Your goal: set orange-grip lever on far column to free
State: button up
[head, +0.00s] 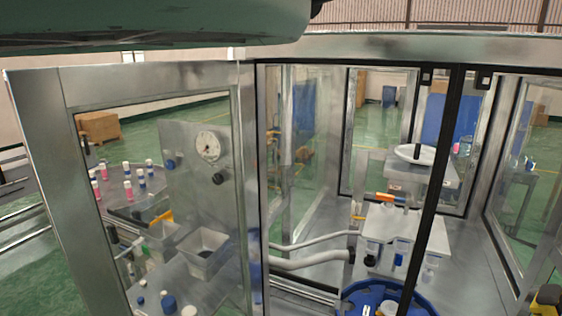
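A lever with an orange grip (390,197) lies roughly level, pointing left, at a metal unit seen through the right-hand glass. It sits below a grey plate bearing a round white dish (416,153), above a white box (400,232). Any position marking on the lever is too small to read. A second, yellow-orange handle (161,217) shows lower left behind the left panel's glass. My gripper is not in view; a grey-green part of my arm crosses the top left.
A metal-framed glass enclosure stands in front, with a dark vertical frame bar (436,190) right of the lever. A gauge panel (208,146), a table with several small bottles (127,190), pale hoses (310,261) and a blue round container (385,294) are nearby.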

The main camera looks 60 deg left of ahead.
aim_at(409, 200)
jog(key=u, duration=1.05)
